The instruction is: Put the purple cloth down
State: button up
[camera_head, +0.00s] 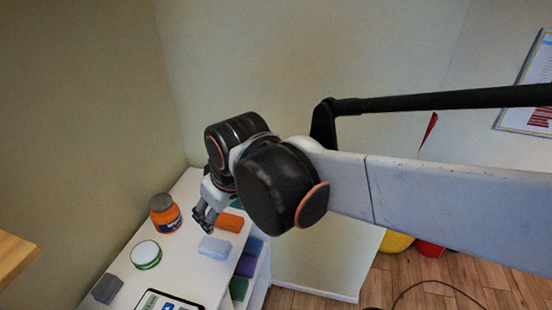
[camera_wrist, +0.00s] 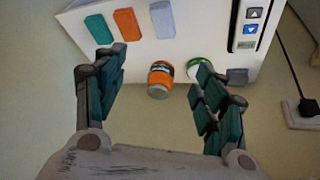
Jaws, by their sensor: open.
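A purple folded cloth (camera_head: 244,265) shows in the head view at the right side of the white cabinet, below the top, between a blue and a green piece. I cannot tell exactly what it rests on, and I cannot make it out in the wrist view. My gripper (camera_head: 205,218) is over the cabinet top, left of the orange cloth (camera_head: 230,222) and right of the orange jar. In the wrist view my gripper (camera_wrist: 160,68) has its two fingers wide apart, with nothing held between them.
The white cabinet top (camera_head: 185,265) holds an orange jar (camera_head: 164,212), a round green-and-white tin (camera_head: 146,254), a grey block (camera_head: 107,288), a pale blue cloth (camera_head: 214,247), a teal cloth (camera_wrist: 99,29) and a tablet (camera_head: 168,301). Walls stand close behind.

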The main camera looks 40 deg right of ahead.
jog(key=shift+s+r+m+t, duration=0.2)
jog(key=shift+s+m+t, duration=0.15)
jog(key=shift+s, duration=0.4)
jog(key=shift+s+r+m+t, duration=0.2)
jog(key=shift+s+m+t, duration=0.2)
jog(key=shift+s, duration=0.3)
jog(key=shift+s+r+m+t, duration=0.2)
jog(key=shift+s+m+t, duration=0.15)
jog(key=shift+s, duration=0.4)
notch_tip(320, 180, down, 2)
jog(key=shift+b, duration=1)
jog(key=shift+o, duration=0.4)
